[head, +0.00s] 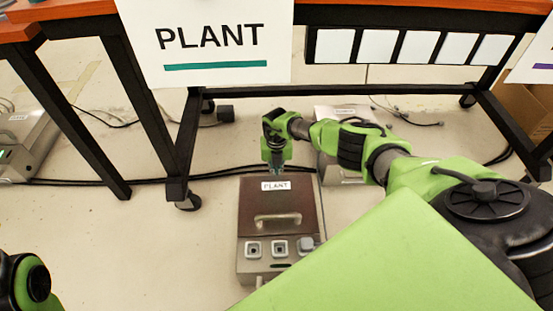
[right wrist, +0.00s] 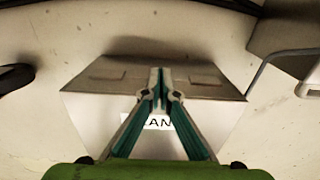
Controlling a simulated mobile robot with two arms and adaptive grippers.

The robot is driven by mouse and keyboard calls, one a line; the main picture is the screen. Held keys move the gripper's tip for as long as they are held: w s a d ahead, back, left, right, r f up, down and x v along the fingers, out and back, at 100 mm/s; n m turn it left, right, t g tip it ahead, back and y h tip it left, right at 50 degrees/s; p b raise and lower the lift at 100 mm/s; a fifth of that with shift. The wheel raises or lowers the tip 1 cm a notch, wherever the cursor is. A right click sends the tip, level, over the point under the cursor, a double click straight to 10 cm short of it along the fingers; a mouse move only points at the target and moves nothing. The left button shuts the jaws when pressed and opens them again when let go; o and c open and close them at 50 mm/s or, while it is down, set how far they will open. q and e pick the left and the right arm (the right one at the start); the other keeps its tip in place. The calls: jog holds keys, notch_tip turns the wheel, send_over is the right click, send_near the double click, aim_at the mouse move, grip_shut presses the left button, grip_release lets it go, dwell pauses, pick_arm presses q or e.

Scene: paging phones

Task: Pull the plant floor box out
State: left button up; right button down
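The plant floor box (head: 252,205) is a brown-lidded box with a PLANT label, a metal handle (head: 278,219) and sockets on its near side. It sits on the floor in front of the table frame. My right gripper (head: 275,176) points down at the box's far edge, beyond the label. In the right wrist view the box (right wrist: 95,110) lies beneath my right gripper (right wrist: 160,88), whose fingers come together at the tips with nothing visible between them. Whether the tips touch the box is unclear. Part of my left arm shows at lower left; its gripper is out of view.
A white PLANT sign (head: 215,70) hangs from the table above. Black table legs (head: 180,150) and a caster stand left of the box. Another box (head: 345,170) is behind my right arm. Black cables (head: 110,182) run along the floor.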

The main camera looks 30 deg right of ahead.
jog(key=shift+f, duration=0.1)
notch_tip(320, 180, up, 12)
dwell(0.8)
